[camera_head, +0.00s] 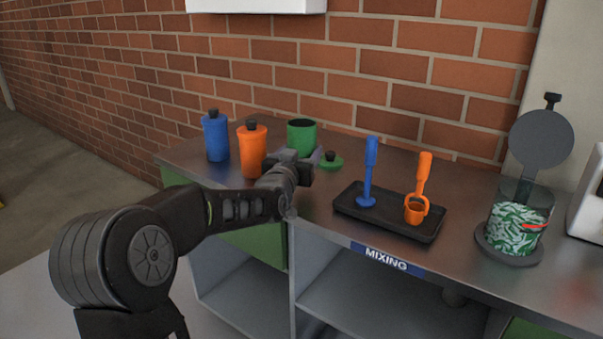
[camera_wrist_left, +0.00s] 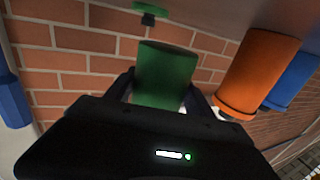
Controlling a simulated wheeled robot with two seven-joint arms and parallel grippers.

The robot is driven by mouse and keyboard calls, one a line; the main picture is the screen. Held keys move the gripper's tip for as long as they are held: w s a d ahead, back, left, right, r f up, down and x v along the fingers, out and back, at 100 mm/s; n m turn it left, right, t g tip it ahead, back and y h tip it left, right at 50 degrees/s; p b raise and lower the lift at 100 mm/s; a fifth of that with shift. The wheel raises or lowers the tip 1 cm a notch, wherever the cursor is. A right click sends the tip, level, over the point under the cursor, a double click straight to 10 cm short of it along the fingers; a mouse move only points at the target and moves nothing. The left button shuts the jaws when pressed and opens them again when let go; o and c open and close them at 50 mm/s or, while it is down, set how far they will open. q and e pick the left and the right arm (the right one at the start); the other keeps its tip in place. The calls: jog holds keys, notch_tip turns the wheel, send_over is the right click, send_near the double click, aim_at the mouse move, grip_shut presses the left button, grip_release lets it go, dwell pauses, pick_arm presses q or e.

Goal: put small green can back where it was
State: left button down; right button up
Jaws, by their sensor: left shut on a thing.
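The small green can (camera_head: 301,137) is upright and open at the top, beside the orange bottle at the back of the counter. My left gripper (camera_head: 298,160) is shut on it, reaching in from the front and hiding its lower part. In the left wrist view, which looks upside down, the green can (camera_wrist_left: 167,76) sits between the two fingers of my left gripper (camera_wrist_left: 161,98). I cannot tell whether its base touches the counter. A green lid with a black knob (camera_head: 331,160) lies on the counter to the right of the can. My right gripper is not in view.
An orange bottle (camera_head: 252,150) and a blue bottle (camera_head: 216,136) stand left of the can. A black tray (camera_head: 347,207) with a blue tool and an orange tool lies to the right. A clear container of green pieces (camera_head: 517,222) stands farther right. A brick wall is behind.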

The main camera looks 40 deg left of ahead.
pick_arm(q)
jog(key=shift+r, duration=0.15)
jog(key=shift+f+b, duration=0.5)
jog(key=shift+f, duration=2)
jog(key=shift+f, duration=0.15)
jog(key=shift+c, duration=1.8)
grip_release()
jog(key=v, duration=1.2)
